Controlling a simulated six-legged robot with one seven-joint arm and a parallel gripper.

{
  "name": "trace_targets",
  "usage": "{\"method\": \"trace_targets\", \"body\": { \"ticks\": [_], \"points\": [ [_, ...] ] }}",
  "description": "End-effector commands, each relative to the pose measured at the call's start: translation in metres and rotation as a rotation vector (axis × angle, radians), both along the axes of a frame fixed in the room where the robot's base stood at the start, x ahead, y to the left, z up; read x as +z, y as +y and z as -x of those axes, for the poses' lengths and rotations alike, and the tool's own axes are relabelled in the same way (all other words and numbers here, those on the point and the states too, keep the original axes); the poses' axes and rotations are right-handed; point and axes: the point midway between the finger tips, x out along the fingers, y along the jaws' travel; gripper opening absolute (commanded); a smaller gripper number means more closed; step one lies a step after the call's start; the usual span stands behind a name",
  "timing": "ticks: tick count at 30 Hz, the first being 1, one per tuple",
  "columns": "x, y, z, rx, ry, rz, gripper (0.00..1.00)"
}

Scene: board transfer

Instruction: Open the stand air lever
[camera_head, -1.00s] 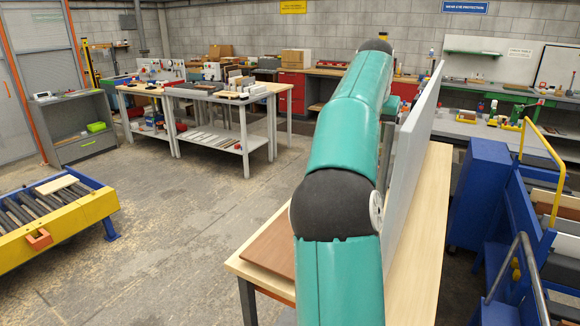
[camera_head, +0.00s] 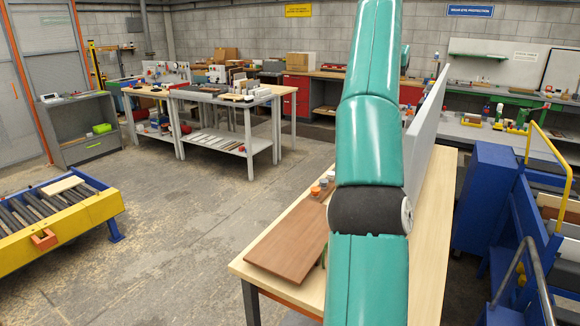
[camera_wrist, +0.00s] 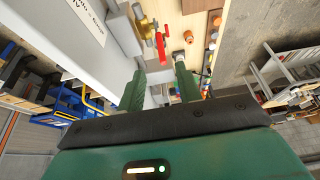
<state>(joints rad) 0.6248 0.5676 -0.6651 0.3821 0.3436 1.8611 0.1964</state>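A small red lever (camera_wrist: 160,45) shows in the wrist view, on fittings beside the pale grey panel, with yellow parts next to it. I take it to be the air lever; its exact position is hard to read. My gripper (camera_wrist: 160,70) has its two green fingers spread apart with nothing seen between them. The lever is just beyond the fingertips, roughly in line with the gap; I see no clear contact. In the head view the upright grey panel (camera_head: 428,125) stands on the wooden bench, and my arm hides the gripper and lever.
The wooden bench (camera_head: 425,235) carries a brown board (camera_head: 287,245) and small coloured pieces (camera_head: 319,190) near its left edge. A blue cart (camera_head: 512,215) with a yellow rail stands close at the right. A yellow roller conveyor (camera_head: 60,225) is at the left, with open floor between.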

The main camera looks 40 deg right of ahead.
Motion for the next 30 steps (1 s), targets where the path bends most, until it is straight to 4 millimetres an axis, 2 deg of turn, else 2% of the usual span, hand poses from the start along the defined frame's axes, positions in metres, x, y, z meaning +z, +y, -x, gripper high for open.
{"method": "trace_targets", "body": {
  "ticks": [18, 30],
  "points": [
    [0.012, 0.019, 0.006, 0.052, -0.068, -0.034, 0.35],
    [0.005, 0.056, 0.006, 0.157, -0.143, -0.086, 0.35]
  ]
}}
